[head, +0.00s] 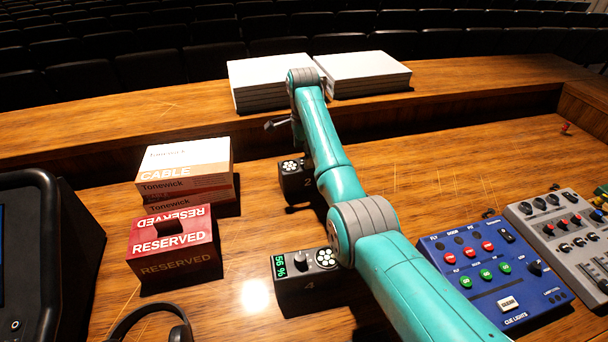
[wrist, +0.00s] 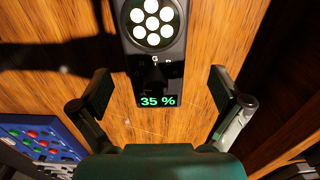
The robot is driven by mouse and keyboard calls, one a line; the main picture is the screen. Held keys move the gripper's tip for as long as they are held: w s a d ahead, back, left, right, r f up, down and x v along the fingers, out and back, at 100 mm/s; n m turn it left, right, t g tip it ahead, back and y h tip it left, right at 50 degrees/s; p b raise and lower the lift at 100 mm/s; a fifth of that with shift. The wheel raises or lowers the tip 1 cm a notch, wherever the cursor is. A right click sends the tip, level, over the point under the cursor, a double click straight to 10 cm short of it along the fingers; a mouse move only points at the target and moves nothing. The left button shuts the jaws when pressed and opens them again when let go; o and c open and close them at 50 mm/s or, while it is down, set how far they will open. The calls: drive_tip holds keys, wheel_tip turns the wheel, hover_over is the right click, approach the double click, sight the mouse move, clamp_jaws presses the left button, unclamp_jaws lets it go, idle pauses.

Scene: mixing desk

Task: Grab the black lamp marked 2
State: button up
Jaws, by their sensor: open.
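The black lamp marked 2 (head: 291,181) stands on the wooden desk, partly hidden behind my arm in the head view. In the wrist view a black lamp (wrist: 156,71) with a round cluster of white lights and a green "35 %" display lies ahead, between the lines of my two fingers; its number is not visible there. My gripper (wrist: 159,78) is open and empty, one finger on each side of the lamp's display end, not visibly touching it. In the head view only a dark bit of my gripper (head: 277,124) shows, beyond the lamp.
A similar lamp marked 4 (head: 296,293), reading 56 %, stands nearer. Left are Tonewick boxes (head: 185,165), a red RESERVED box (head: 176,252) and headphones (head: 150,309). Right are a blue cue-light box (head: 494,270) and a grey mixer (head: 562,232). White stacks (head: 365,73) sit on the ledge behind.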

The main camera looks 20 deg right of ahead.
sight(304, 170)
drive_tip(key=f, duration=0.6)
drive_tip(key=shift+s+d+f, duration=0.15)
drive_tip(key=shift+s+f, duration=0.05)
drive_tip(key=shift+s, duration=0.1)
drive_tip(key=c, duration=1.6)
drive_tip(key=shift+w+r, duration=0.1)
drive_tip(key=c, duration=0.3)
